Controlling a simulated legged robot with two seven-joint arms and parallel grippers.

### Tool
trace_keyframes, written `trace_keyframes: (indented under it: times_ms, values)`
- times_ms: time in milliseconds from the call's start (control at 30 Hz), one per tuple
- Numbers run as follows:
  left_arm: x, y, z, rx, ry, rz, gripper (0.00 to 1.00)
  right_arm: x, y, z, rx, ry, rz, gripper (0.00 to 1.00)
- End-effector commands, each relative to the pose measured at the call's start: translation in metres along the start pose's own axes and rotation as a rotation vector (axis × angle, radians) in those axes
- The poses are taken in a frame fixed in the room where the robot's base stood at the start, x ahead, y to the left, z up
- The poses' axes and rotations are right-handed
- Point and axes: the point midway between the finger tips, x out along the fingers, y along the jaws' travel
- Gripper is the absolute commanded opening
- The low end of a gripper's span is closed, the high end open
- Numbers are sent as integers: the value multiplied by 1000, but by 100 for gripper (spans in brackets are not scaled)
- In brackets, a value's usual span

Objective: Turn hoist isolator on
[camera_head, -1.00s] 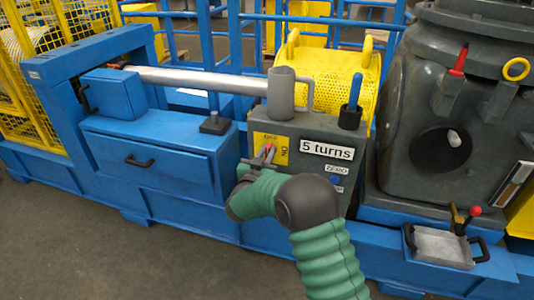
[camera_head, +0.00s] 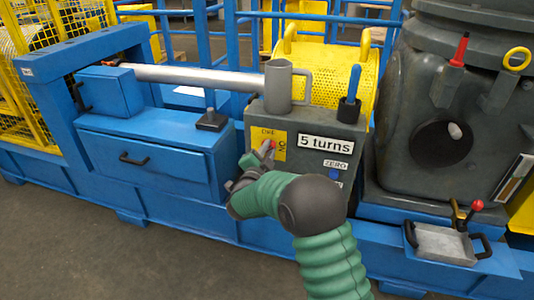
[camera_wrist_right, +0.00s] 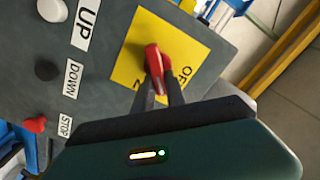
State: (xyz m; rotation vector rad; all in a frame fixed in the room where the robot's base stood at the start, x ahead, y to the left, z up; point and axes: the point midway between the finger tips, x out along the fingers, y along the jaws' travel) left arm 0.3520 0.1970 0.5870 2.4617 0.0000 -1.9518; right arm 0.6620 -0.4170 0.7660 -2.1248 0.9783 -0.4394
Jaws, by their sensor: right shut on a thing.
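The isolator is a red rotary handle (camera_wrist_right: 153,62) on a yellow plate (camera_wrist_right: 184,38) lettered for off and on. In the head view the yellow plate (camera_head: 279,143) sits at the upper left of the grey control box (camera_head: 315,128). My right gripper (camera_head: 266,154) reaches up to it with a green arm. In the right wrist view my right gripper's dark fingers (camera_wrist_right: 160,88) are shut on the red handle. The handle's lower end is hidden between the fingers. My left gripper is not in view.
In the wrist view, a white button (camera_wrist_right: 52,10) by the UP label, a dark DOWN button (camera_wrist_right: 46,69) and a red STOP button (camera_wrist_right: 35,125) lie left of the plate. A grey mug (camera_head: 279,85) and a blue-handled tool (camera_head: 352,88) stand on the box.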

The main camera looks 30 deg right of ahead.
Motion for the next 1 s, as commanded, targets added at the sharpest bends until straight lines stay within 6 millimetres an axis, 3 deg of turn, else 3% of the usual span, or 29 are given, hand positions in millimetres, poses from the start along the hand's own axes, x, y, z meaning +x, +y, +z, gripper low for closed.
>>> trace_keyframes:
  times_ms: [600, 1000]
  values:
    - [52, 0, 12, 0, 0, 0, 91, 0, 15, 6, 543, 0, 5, 0]
    - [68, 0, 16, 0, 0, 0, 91, 0, 17, 7, 718, 0, 8, 0]
